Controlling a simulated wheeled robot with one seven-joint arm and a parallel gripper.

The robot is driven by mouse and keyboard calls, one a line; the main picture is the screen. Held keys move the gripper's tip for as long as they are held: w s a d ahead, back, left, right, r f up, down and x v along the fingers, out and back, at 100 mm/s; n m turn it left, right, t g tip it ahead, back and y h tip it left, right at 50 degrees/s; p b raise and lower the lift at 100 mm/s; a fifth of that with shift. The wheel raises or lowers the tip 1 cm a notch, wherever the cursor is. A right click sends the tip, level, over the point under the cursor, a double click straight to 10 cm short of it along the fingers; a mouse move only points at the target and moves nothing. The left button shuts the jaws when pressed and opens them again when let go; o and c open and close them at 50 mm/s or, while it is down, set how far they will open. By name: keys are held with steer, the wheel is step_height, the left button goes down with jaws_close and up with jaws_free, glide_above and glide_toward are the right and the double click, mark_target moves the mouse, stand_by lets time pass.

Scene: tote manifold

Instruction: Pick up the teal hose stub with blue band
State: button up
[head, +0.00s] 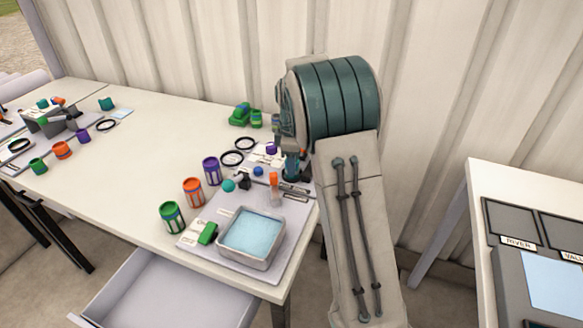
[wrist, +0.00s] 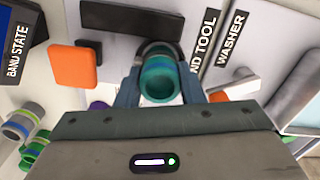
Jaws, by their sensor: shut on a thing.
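The teal hose stub with blue band (wrist: 160,82) sits between the two fingers of my gripper (wrist: 160,97) in the wrist view. Its open end faces the camera, and a blue band rings the teal tube. My gripper is shut on it, with one finger on each side. In the head view the teal stub (head: 291,165) shows only in part at the right end of the white table, because my arm covers much of that area. I cannot tell whether the stub still touches what is beneath it.
A tray of light blue liquid (head: 276,262) stands at the table's front right corner. Green (head: 172,217), orange (head: 193,192) and purple (head: 212,171) cans stand left of it. An orange block (wrist: 72,67) is left of my gripper. An open drawer (head: 165,290) juts out below.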

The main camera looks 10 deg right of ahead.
steer(key=shift+r, duration=0.1)
steer(key=shift+r, duration=0.5)
steer(key=r, duration=0.1)
steer(key=d+r, duration=0.1)
steer(key=r, duration=0.1)
steer(key=shift+s+r, duration=0.15)
steer(key=shift+r, duration=0.15)
steer(key=s+d+r, duration=0.5)
steer(key=d+r, duration=0.1)
steer(key=d, duration=0.3)
steer(key=shift+s+r, duration=0.15)
steer(key=shift+s, duration=0.25)
steer(key=shift+a, duration=0.1)
